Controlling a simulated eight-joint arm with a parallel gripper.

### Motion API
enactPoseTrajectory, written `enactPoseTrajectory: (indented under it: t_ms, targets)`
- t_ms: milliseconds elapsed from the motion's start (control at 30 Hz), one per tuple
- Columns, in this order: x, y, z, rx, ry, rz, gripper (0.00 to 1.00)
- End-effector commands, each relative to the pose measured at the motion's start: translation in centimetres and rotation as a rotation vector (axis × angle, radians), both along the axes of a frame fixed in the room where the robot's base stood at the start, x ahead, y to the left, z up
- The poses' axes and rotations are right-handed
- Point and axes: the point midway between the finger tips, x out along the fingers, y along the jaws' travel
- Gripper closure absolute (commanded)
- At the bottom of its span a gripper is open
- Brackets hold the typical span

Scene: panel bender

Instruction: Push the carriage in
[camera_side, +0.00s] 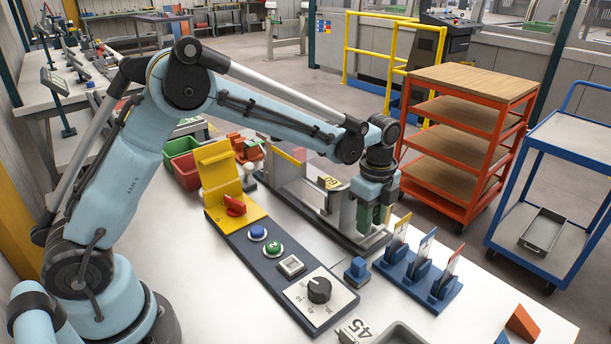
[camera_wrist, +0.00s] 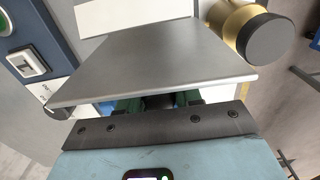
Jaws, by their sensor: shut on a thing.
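The carriage (camera_side: 341,212) is a grey metal piece on a dark, low rail base (camera_side: 300,205), right of centre in the side view. In the wrist view a broad grey plate (camera_wrist: 160,58) covers most of the fingers, and my gripper (camera_wrist: 160,104) shows just below the plate's edge. The fingertips and the exact part gripped are hidden. A brass and black knob (camera_wrist: 245,32) is at upper right there.
A control strip with a blue button (camera_side: 257,233), green button (camera_side: 273,250) and black dial (camera_side: 319,290) lies in front. A blue card rack (camera_side: 420,278) and small blue block (camera_side: 357,270) stand near the gripper. Bare table lies at lower left.

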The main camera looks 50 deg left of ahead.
Motion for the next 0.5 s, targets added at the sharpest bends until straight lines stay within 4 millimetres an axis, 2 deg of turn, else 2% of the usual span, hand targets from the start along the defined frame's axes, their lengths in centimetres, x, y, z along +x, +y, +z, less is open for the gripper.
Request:
enactPoseTrajectory:
  t_ms: [167,400,500]
  targets:
    - [0.0,0.6,0.0,0.000,0.000,0.002,1.00]
    - [0.0,5.8,0.0,0.001,0.000,0.007,1.00]
    - [0.0,7.5,0.0,0.001,-0.001,0.006,1.00]
